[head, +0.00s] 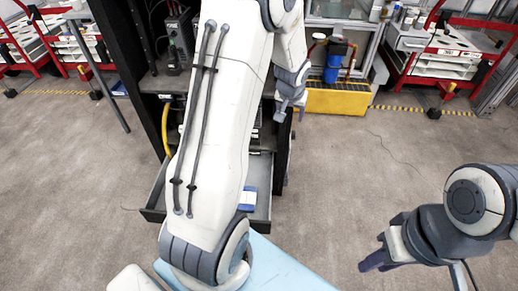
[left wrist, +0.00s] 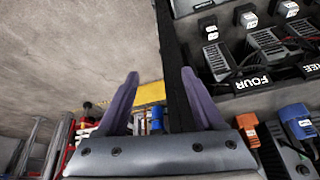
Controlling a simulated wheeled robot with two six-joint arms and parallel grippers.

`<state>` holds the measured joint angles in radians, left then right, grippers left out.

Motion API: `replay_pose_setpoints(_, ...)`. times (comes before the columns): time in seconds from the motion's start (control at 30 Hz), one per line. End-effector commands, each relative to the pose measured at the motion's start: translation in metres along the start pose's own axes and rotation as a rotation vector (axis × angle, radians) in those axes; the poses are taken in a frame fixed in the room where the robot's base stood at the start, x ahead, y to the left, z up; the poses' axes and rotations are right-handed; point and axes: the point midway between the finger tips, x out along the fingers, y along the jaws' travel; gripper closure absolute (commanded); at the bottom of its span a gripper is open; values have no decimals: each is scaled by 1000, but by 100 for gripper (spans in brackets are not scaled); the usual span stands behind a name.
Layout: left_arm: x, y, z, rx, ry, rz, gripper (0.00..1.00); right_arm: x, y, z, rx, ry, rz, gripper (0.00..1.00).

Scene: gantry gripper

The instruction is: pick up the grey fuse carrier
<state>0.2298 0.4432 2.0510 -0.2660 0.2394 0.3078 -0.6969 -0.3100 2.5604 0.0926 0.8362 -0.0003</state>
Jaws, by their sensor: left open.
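My left gripper (left wrist: 160,78) is open and empty in the left wrist view, its two fingers wide apart. In the head view my left gripper (head: 291,108) hangs beside the right edge of the dark cabinet (head: 285,160). To the right of the fingers in the left wrist view are several grey ribbed units (left wrist: 266,43) on a dark shelf. I cannot tell which, if any, is the grey fuse carrier. My right gripper (head: 372,258) is at the lower right of the head view, away from the cabinet; its finger gap is unclear.
A shelf edge carries a "FOUR" label (left wrist: 251,83). Below it are an orange-topped unit (left wrist: 248,122) and a blue-topped unit (left wrist: 297,120). A pulled-out drawer (head: 153,213) holds a blue-and-white item (head: 248,199). Open floor (head: 345,185) lies to the right.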

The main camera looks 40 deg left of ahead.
Motion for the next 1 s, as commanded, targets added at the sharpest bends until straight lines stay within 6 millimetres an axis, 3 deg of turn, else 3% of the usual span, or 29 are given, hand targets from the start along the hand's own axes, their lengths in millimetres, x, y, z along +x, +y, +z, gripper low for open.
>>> replay_pose_setpoints(0.03, 50, -28, 6, -56, 12, -22, 31, 34, 2, 2, 0, 0, 0, 70)
replay_pose_setpoints(0.1, 84, -59, 5, -115, 38, -42, 31, 52, 4, 3, 0, 0, 0, 70)
replay_pose_setpoints(0.23, 128, -104, 6, -193, 74, -67, 31, 73, 5, 4, 0, 0, 0, 70)
replay_pose_setpoints(0.43, 158, -132, 8, -240, 96, -81, 31, 85, 6, 4, 0, 1, 0, 70)
replay_pose_setpoints(0.7, 196, -136, 4, -241, 96, -80, 31, 92, 7, 5, 0, 1, 0, 70)
replay_pose_setpoints(1.0, 221, -142, 1, -240, 95, -80, 31, 87, 6, 4, 0, 1, 0, 70)
